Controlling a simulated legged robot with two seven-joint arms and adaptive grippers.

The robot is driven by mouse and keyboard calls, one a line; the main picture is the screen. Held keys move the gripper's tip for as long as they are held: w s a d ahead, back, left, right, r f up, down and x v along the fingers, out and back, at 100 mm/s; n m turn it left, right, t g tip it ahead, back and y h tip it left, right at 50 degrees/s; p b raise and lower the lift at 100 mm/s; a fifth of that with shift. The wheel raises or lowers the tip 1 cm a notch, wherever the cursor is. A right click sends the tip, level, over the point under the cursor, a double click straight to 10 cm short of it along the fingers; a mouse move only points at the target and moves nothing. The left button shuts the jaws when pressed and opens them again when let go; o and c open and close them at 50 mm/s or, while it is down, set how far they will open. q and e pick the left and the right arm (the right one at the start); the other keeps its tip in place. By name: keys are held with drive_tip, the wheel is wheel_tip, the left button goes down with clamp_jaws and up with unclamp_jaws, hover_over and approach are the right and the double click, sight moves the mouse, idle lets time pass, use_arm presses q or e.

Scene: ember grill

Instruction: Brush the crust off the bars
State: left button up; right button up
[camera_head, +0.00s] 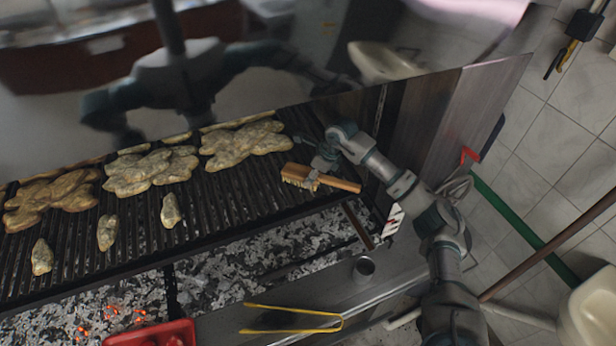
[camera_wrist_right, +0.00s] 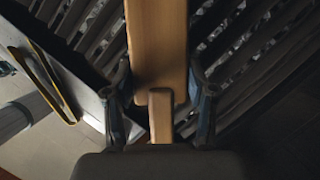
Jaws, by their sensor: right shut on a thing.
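My right gripper (camera_head: 318,178) is shut on a wooden brush (camera_head: 340,183) at the right end of the grill. The brush's head lies to the left with pale bristles facing down at the dark grill bars (camera_head: 235,190). I cannot tell whether the bristles touch the bars. In the right wrist view the brush's wooden back (camera_wrist_right: 158,40) runs away between the two fingers (camera_wrist_right: 162,95), over the bars (camera_wrist_right: 245,60). Crust on the bars cannot be made out. My left gripper is not in view.
Several browned meat pieces (camera_head: 150,170) lie on the bars left of the brush. Ash and embers (camera_head: 235,262) lie below the front edge. Yellow tongs (camera_head: 295,330), a small metal cup (camera_head: 363,267) and a red tray (camera_head: 150,335) are at the front. A shiny hood rises behind.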

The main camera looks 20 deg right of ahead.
sight(285, 172)
drive_tip(key=shift+w+a, duration=0.15)
drive_tip(key=shift+w, duration=0.85)
drive_tip(key=shift+s+a, duration=0.15)
drive_tip(key=shift+a, duration=2.6)
drive_tip(key=shift+s+a, duration=0.1)
drive_tip(key=shift+a, duration=4.15)
drive_tip(key=shift+w+a+b, duration=0.15)
drive_tip(key=shift+w+b, duration=0.2)
drive_tip(key=shift+w, duration=0.75)
drive_tip(key=shift+w+d, duration=0.1)
drive_tip(key=shift+d, duration=3.4)
drive_tip(key=shift+w+d, duration=0.15)
drive_tip(key=shift+d, duration=3.5)
wheel_tip(285, 172, up, 6)
drive_tip(key=p, duration=0.3)
drive_tip(key=shift+p, duration=0.35)
